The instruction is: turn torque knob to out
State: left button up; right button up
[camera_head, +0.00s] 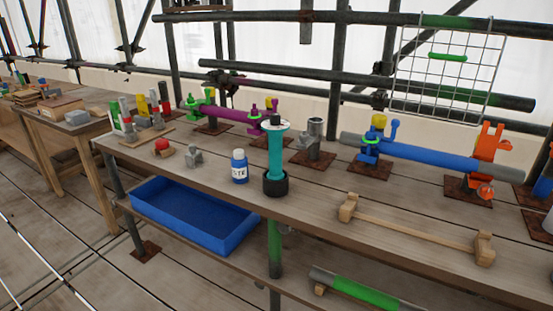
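A teal upright cylinder (275,155) stands on the wooden bench (330,200) near its front edge, in a black round base (275,183). On its top is a pale disc with a small black knob (275,120); this may be the torque knob, but no label on it is legible. I cannot tell which way the knob is set. Neither of my grippers shows in the head view.
A blue bottle (239,168) stands left of the cylinder, with a grey metal block (194,157) and red-topped piece (163,147) farther left. A wooden cradle (410,230) lies right. Clamped blue (430,158) and purple pipes (227,117) lie behind. A blue tray (190,236) is below.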

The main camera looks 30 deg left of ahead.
aim_at(275, 119)
jog(key=i, duration=0.5)
jog(key=u, duration=0.35)
jog(key=i+u, duration=0.15)
jog(key=u, duration=0.55)
jog(key=i+l, duration=0.05)
